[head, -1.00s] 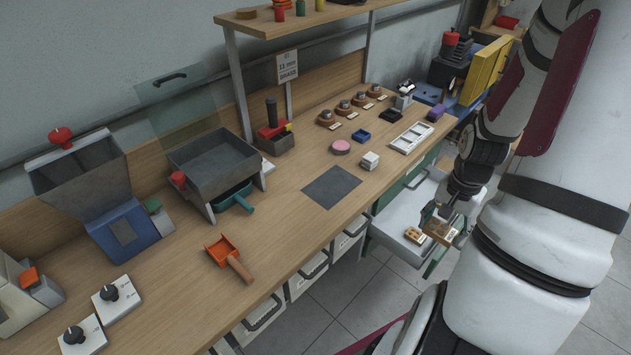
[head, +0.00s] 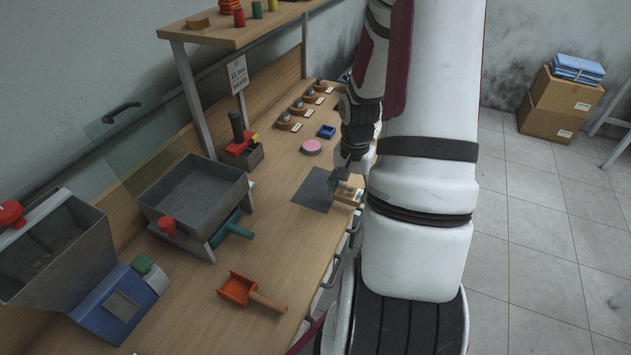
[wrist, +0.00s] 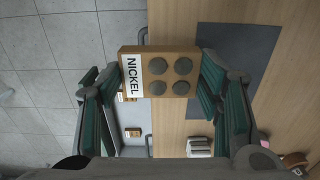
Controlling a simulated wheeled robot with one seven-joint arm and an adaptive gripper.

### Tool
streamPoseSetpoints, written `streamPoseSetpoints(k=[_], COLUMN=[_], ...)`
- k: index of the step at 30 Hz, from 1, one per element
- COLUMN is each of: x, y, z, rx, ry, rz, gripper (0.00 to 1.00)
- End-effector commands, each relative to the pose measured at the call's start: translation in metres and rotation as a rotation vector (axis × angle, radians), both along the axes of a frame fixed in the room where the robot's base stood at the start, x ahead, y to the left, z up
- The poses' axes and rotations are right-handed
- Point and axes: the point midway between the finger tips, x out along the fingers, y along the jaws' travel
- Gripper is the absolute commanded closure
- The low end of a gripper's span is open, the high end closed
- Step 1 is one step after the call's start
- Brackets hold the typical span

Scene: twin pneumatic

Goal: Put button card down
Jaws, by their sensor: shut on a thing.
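The button card (wrist: 160,75) is a small brown block with several dark round buttons and a white label reading NICKEL. My gripper (wrist: 160,85) is shut on it, with a green-padded finger at each side, in the wrist view. In the head view my gripper (head: 348,182) is at the bench's front edge, beside the dark grey mat (head: 316,190), and partly hidden by my arm. The card (head: 347,195) shows there as a small tan piece. The mat also shows in the wrist view (wrist: 240,60), bare, to the right of the card.
An orange scoop (head: 240,290) lies on the bench in front of a grey tray (head: 195,190) on a stand. A pink disc (head: 311,147) and a blue small tray (head: 327,131) sit beyond the mat. In the wrist view an open drawer holds small cards (wrist: 132,132).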

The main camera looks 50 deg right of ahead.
Motion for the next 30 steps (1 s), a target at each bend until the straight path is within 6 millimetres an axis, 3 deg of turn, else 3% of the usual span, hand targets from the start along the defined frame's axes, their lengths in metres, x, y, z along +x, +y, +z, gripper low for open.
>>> streamPoseSetpoints(k=[6, 13, 20, 30], x=[0.054, 0.099, 0.11, 0.11], y=[-0.003, -0.007, -0.008, -0.008], z=[-0.006, -0.01, -0.014, -0.046], rx=[0.001, 0.001, 0.002, 0.001], ry=[-0.001, -0.001, 0.003, 0.001], rz=[0.004, 0.001, 0.0, 0.0], gripper=[0.68, 0.68, 0.68, 0.68])
